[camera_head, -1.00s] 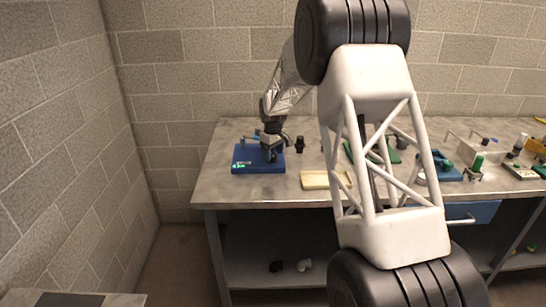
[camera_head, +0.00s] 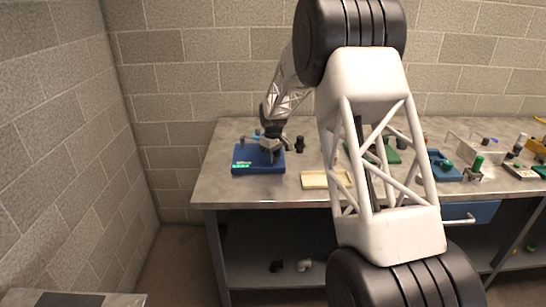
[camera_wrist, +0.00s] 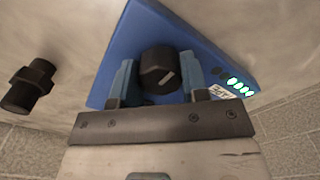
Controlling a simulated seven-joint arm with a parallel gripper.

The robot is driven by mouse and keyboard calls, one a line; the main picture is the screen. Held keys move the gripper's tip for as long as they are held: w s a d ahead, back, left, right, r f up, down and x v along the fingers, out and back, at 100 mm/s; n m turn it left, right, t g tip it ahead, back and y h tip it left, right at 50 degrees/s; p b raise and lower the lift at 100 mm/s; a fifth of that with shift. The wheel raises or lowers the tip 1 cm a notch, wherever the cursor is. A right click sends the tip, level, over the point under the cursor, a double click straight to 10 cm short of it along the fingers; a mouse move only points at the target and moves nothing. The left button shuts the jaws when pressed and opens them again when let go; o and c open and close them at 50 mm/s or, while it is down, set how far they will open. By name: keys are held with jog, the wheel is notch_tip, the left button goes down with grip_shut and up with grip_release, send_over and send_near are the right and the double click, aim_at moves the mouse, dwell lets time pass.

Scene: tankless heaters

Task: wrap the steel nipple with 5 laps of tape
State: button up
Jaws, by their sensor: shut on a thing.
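A blue box-like fixture (camera_head: 246,157) sits at the left end of the bench. It also shows in the wrist view (camera_wrist: 145,35), with a row of lights (camera_wrist: 240,86), several lit green and some dark, beside a small pale label. A dark round knob-like piece (camera_wrist: 158,66) with a light mark on its end stands over the fixture. My gripper (camera_wrist: 157,80) is shut on this piece, a finger on either side. In the head view my gripper (camera_head: 271,152) is down at the fixture. I cannot tell whether the steel nipple or tape is under the dark piece.
A black fitting (camera_wrist: 28,86) with a wider middle stands apart on the bench, right of the fixture in the head view (camera_head: 299,145). A cream tray (camera_head: 320,180) lies to the right. My arm hides part of the bench. More fixtures (camera_head: 447,168) stand farther right.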

jog(key=shift+m, duration=0.4)
jog(key=m, duration=0.4)
jog(key=shift+m, duration=2)
jog(key=o, duration=0.9)
jog(key=shift+o, duration=0.2)
jog(key=shift+r, duration=0.15)
jog(key=shift+r, duration=3.75)
